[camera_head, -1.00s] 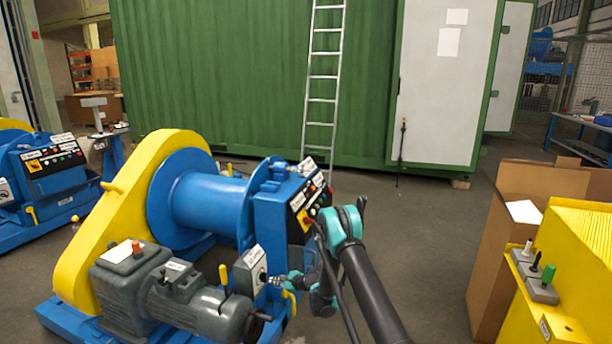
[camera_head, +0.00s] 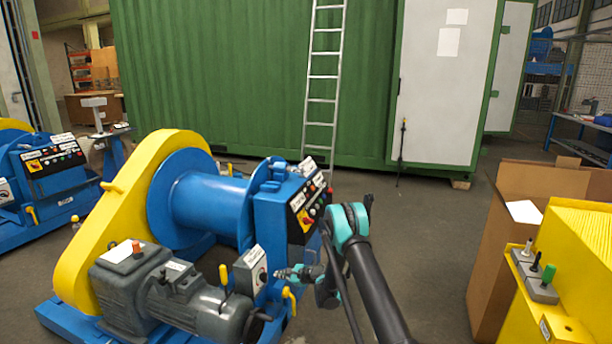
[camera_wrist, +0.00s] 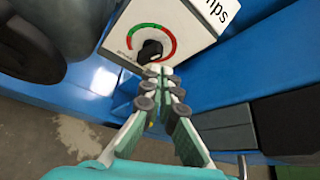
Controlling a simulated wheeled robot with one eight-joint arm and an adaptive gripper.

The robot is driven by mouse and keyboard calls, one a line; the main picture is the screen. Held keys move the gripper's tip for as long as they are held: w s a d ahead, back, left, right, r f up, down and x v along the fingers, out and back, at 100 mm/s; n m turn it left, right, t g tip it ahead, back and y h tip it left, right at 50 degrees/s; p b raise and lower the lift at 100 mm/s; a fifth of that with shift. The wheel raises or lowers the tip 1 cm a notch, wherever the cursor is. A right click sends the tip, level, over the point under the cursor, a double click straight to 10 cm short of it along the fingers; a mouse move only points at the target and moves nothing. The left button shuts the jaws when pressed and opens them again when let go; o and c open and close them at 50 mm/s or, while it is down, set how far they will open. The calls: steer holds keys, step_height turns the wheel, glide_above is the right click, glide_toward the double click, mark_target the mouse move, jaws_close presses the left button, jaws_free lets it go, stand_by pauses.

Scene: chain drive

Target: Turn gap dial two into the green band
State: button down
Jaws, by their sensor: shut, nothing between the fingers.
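A dial with a black knob (camera_wrist: 150,50) sits on a pale box face in the wrist view. Which way the knob points is hard to tell. In the head view the dial (camera_head: 262,276) is on a grey box on the front of the blue winch. My gripper (camera_head: 280,273) is shut and empty, just right of the dial. In the wrist view the fingertips (camera_wrist: 160,70) lie just below the knob, seemingly apart from it.
A yellow-handled lever (camera_head: 223,278) stands left of the dial box and a yellow handle (camera_head: 290,295) hangs below right. The winch control panel (camera_head: 308,212) is above. A second blue machine (camera_head: 45,180) is at left. A cardboard box (camera_head: 490,260) stands at right, with open floor between.

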mark_target(264, 278)
steer(key=shift+w+a, duration=0.35)
steer(key=shift+a, duration=0.55)
steer(key=shift+w+a, duration=0.3)
steer(key=shift+a, duration=0.55)
steer(key=shift+w+a, duration=0.35)
steer(key=shift+a, duration=0.55)
steer(key=shift+f, duration=0.35)
steer(key=shift+s+a+f, duration=0.15)
steer(key=shift+s, duration=0.2)
steer(key=shift+s+a+f, duration=0.1)
steer(key=shift+s, duration=0.25)
steer(key=shift+s+f, duration=0.15)
steer(key=shift+s+a+f, duration=0.15)
steer(key=shift+s+f, duration=0.05)
steer(key=shift+s, duration=0.05)
steer(key=shift+s+f, duration=0.1)
steer(key=shift+f, duration=0.05)
steer(key=shift+s, duration=0.1)
